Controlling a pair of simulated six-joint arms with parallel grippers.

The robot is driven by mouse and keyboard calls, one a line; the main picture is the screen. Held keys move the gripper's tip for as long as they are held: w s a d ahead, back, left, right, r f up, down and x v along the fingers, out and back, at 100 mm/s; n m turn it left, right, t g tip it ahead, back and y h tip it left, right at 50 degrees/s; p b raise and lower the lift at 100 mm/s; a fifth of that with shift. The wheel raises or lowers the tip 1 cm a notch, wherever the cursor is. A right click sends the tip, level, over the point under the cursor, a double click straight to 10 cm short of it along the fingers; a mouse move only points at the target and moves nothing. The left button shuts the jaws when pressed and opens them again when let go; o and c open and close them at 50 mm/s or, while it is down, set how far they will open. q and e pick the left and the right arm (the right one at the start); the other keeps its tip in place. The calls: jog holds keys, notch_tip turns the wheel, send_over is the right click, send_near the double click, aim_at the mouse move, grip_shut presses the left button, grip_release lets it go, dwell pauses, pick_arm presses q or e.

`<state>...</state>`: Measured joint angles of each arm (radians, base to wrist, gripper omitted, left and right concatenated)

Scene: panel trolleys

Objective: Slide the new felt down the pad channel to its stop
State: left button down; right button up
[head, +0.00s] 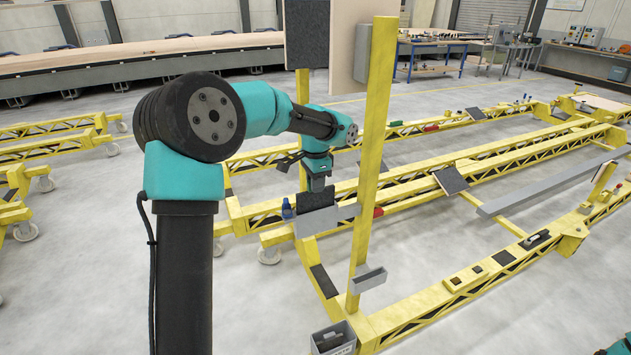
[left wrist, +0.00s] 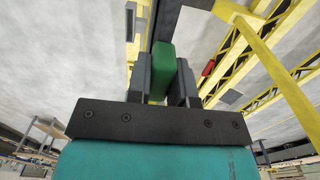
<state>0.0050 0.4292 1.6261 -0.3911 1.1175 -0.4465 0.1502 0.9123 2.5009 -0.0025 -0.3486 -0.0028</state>
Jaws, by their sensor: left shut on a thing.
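My left gripper (head: 317,182) points down beside the yellow uprights in the middle of the head view. A dark grey felt pad (head: 316,199) is directly below it. In the left wrist view, the jaws (left wrist: 162,82) are shut on a green block (left wrist: 162,70), with a dark strip (left wrist: 166,20) beyond it; this looks like the felt's grip. A light grey metal plate (head: 328,221), perhaps the pad channel, stands just below the felt and hides its lower edge. I cannot tell whether the felt is inside it or where the stop is. My right gripper is not in view.
A yellow upright (head: 372,150) rises just right of the gripper. A blue bottle (head: 287,209) stands close left of the felt. A grey tray (head: 368,280) sits low on the upright. A dark pad (head: 324,281) lies on the frame below.

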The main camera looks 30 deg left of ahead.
aim_at(316, 200)
pick_arm(q)
jog(key=shift+f, duration=3.15)
jog(key=c, duration=0.9)
grip_release()
notch_tip(316, 200, up, 17)
jog(key=shift+r, duration=0.2)
dwell(0.6)
